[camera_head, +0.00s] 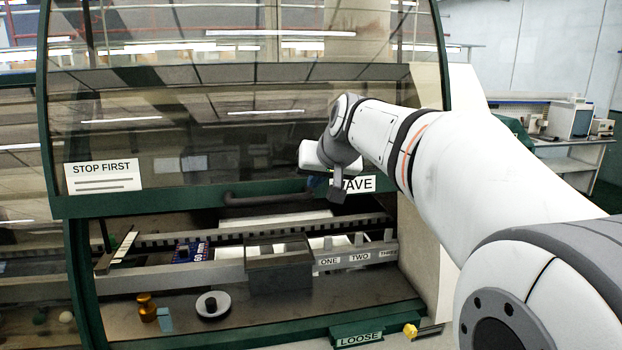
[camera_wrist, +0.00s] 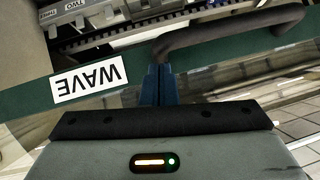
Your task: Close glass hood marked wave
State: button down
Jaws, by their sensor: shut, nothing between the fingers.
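The glass hood (camera_head: 230,130) with a green frame hangs partly raised in the head view, with a gap below its lower edge. A dark bar handle (camera_head: 265,196) runs along that edge, left of the white WAVE label (camera_head: 358,184), which my wrist partly covers. My gripper (camera_head: 316,183) is at the handle's right end. In the wrist view, the blue fingers of my gripper (camera_wrist: 157,72) are shut together and empty, close to the end of the handle (camera_wrist: 235,33). I cannot tell whether they touch it. The WAVE label (camera_wrist: 87,83) appears upside down beside them.
Under the hood are a conveyor rail (camera_head: 180,277), a blue board (camera_head: 191,251), a white-rimmed round spool (camera_head: 213,304) and an orange bottle (camera_head: 147,307). A STOP FIRST sign (camera_head: 103,177) is on the glass. A LOOSE label (camera_head: 358,338) and yellow knob (camera_head: 411,331) are at the front.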

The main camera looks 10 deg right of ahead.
jog(key=s+f+b, duration=0.2)
jog(key=f+b, duration=1.5)
jog(key=f, duration=0.3)
jog(key=s+f+b, duration=0.2)
jog(key=f+b, duration=1.5)
jog(key=f, duration=0.3)
jog(key=w+r+p+v, duration=0.2)
jog(key=p+v, duration=0.3)
jog(key=v, duration=0.8)
jog(key=s+a+f+g+h+p, duration=0.1)
jog(key=s+f+g+p, duration=0.1)
jog(key=s+p, duration=0.6)
jog(key=s+f+n+g+p, duration=0.1)
jog(key=s+f+g+p, duration=0.2)
jog(key=s+p, duration=0.5)
jog(key=g+p, duration=0.1)
jog(key=p, duration=0.1)
jog(key=shift+s+a+h+p, duration=0.3)
jog(key=shift+a+h, duration=0.05)
jog(key=shift+h, duration=0.05)
